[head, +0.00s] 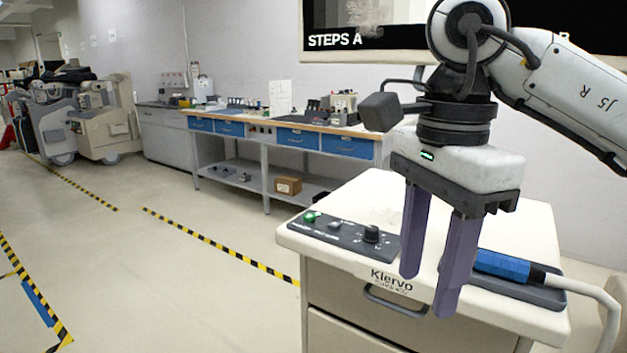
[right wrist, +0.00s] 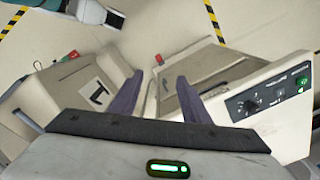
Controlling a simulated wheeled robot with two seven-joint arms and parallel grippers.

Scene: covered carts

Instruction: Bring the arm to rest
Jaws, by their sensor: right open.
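My right gripper (head: 428,290) hangs with its two purple fingers pointing down, apart, with nothing between them. In the head view it is in front of the cream Klervo cart (head: 335,280), overlapping its front and top edge. In the right wrist view the fingers of the right gripper (right wrist: 160,92) are spread, with the floor and cart sides beyond them. My right arm comes in from the upper right. My left gripper is in neither view.
The cart has a control panel (head: 345,234) and a blue-handled tool (head: 502,265) with a pale hose (head: 600,295). A workbench (head: 270,128) stands behind; machines (head: 100,120) stand far left. Taped floor (head: 180,270) is open at left. Another pale unit shows in the wrist view (right wrist: 62,90).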

